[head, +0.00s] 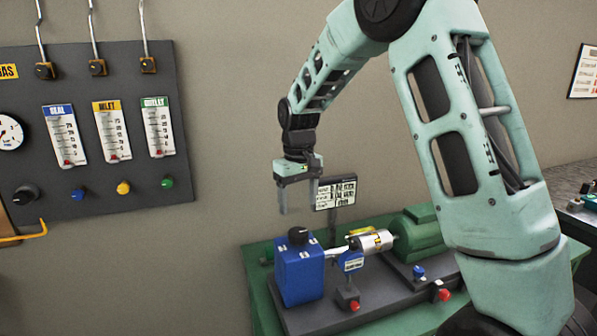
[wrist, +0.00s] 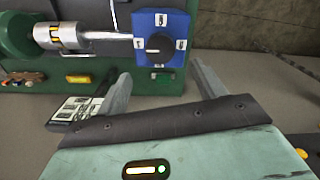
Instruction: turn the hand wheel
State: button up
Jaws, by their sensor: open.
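The hand wheel appears to be the round black knob (head: 298,235) on top of a blue box (head: 299,276) on the bench. In the wrist view the same knob (wrist: 158,46) sits in the middle of the blue face, with small white number labels around it. My gripper (head: 299,208) is open and empty, pointing down above the knob and apart from it. In the wrist view my gripper (wrist: 160,80) has its two fingers spread, with the knob ahead between their tips. Nothing hides the knob.
A silver shaft (head: 372,241) joins the blue box to a green motor (head: 419,234). Two red buttons (head: 354,305) and a blue knob (head: 418,272) stand in front. A small sign (head: 335,193) stands behind the gripper. A gauge panel (head: 100,130) hangs on the wall at left.

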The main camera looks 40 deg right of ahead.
notch_tip(320, 180, up, 9)
jog(key=shift+b, duration=0.45)
jog(key=shift+a, duration=0.1)
jog(key=s+a+f+n, duration=0.2)
jog(key=s+a, duration=0.4)
jog(key=a, duration=0.3)
jog(key=s+a+f+n, duration=0.25)
jog(key=s+a, duration=0.25)
jog(key=a, duration=0.5)
jog(key=s+a+f+n, duration=0.1)
jog(key=s+a+f, duration=0.2)
jog(key=s, duration=0.6)
jog(key=s+a+f+n, duration=0.2)
jog(key=s+a+f, duration=0.1)
jog(key=s, duration=0.7)
jog(key=shift+s+a+f+y, duration=0.3)
jog(key=shift+w+n, duration=0.1)
jog(key=shift+n, duration=0.15)
